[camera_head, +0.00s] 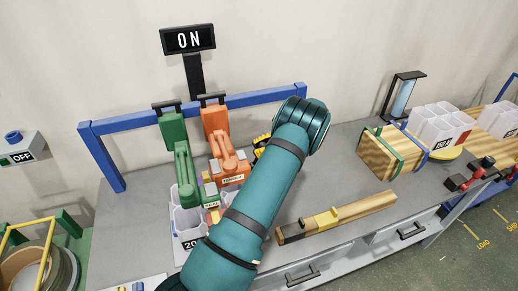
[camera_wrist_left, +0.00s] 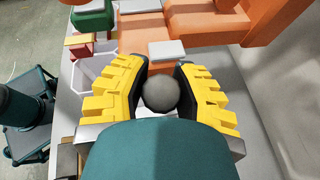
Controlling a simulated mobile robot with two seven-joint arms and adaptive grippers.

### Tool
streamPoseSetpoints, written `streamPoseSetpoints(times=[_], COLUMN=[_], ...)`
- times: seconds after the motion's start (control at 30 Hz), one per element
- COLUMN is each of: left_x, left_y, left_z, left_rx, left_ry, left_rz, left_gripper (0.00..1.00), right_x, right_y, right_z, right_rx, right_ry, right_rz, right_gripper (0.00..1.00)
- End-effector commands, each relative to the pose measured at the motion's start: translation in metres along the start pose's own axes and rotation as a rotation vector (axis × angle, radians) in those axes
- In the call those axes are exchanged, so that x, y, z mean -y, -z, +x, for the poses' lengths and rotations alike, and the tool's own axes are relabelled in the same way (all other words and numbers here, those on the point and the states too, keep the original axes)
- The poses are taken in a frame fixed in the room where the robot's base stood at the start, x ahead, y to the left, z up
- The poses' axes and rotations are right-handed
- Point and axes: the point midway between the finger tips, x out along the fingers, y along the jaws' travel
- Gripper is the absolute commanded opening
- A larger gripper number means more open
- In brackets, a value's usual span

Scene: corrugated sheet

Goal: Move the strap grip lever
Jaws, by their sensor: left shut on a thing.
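An orange strapping tool (camera_head: 221,140) hangs from a blue frame, beside a green one (camera_head: 180,150). My left gripper (camera_head: 262,144) is at the right side of the orange tool. In the head view it is mostly hidden behind my teal arm, and only bits of yellow finger show. In the left wrist view its yellow fingers (camera_wrist_left: 160,75) close on a round dark grey knob (camera_wrist_left: 161,95), seemingly the strap grip lever's end, next to the orange body (camera_wrist_left: 212,30). The lever's shaft is hidden. My right gripper is out of view.
A sign (camera_head: 189,39) reads ON, and a box (camera_head: 22,150) with a blue button reads OFF. White bins (camera_head: 187,220) stand below the tools. A wooden beam (camera_head: 340,216) lies on the grey bench's front right. A strapped wooden block (camera_head: 378,158) and white cell trays (camera_head: 437,122) are farther right.

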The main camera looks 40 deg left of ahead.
Motion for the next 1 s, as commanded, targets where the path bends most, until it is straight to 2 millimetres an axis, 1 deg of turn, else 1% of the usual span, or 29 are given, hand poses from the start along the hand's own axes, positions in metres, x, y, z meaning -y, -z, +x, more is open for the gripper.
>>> streamPoseSetpoints(times=[0.2, 0.23, 0.27, 0.3, 0.33, 0.63, 0.73, 0.87, 1.0], left_x=[-0.001, -0.001, -0.001, -0.001, -0.001, 0.0, 0.0, 0.0, 0.0], left_y=[0.001, 0.001, 0.001, 0.001, 0.001, 0.001, 0.001, 0.002, 0.002], left_z=[0.001, 0.001, 0.001, 0.001, 0.001, 0.0, -0.005, -0.024, -0.052], left_rx=[0.001, 0.0, 0.0, 0.0, 0.0, -0.001, -0.001, -0.002, -0.001], left_ry=[-0.002, -0.002, -0.003, -0.002, -0.002, -0.001, 0.001, 0.003, 0.003], left_rz=[0.004, 0.004, 0.004, 0.003, 0.003, 0.002, 0.002, 0.002, 0.001], left_gripper=[0.0, 0.32, 0.43, 0.57, 0.61, 0.61, 0.61, 0.61, 0.61], right_x=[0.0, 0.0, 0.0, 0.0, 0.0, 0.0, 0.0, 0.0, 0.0], right_y=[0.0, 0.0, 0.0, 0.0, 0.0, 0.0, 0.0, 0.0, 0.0], right_z=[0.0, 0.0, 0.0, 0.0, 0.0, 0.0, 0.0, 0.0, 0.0], right_rx=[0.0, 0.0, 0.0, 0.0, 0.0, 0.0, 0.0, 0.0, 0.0], right_ry=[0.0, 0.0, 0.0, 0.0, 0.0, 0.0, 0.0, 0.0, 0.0], right_rz=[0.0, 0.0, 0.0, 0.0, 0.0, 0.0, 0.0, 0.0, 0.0], right_gripper=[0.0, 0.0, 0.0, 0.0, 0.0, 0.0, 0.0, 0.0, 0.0])
